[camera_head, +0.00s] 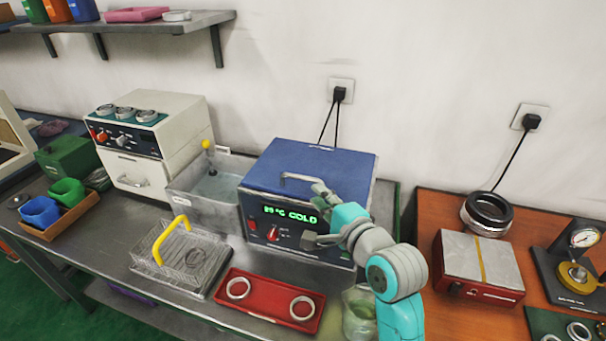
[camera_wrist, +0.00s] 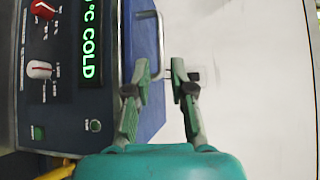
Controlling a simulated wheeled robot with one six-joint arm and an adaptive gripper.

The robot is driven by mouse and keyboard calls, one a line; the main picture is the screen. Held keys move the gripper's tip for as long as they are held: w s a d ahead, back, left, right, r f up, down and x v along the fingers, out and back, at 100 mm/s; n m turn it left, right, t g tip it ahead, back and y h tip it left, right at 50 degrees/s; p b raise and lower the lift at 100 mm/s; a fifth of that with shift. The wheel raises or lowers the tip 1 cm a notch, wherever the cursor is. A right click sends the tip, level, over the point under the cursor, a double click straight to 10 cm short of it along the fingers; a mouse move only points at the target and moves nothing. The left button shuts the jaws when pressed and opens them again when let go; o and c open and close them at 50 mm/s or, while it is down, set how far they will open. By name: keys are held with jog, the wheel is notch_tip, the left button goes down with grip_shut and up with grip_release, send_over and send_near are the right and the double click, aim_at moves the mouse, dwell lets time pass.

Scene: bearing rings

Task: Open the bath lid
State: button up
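The bath (camera_head: 305,225) is a dark blue box with a lit green display that ends in "COLD", and knobs on its front. Its blue lid (camera_head: 335,160) lies flat and closed on top, with a grey bar handle (camera_head: 300,178) near the front edge. In the wrist view the handle (camera_wrist: 160,40) stands off the lid (camera_wrist: 148,70), ahead of and between the fingers. My gripper (camera_head: 316,215) is at the bath's front right, its fingers spread. In the wrist view the gripper (camera_wrist: 160,75) is open and empty; I cannot tell whether a finger touches the handle.
In front are a wire basket with a yellow handle (camera_head: 172,243) and a red tray (camera_head: 262,318) with two rings. A glass jar (camera_head: 358,315) stands beside my arm. The wall is close behind the bath.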

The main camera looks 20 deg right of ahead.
aim_at(302, 179)
jog(key=x, duration=1)
grip_shut()
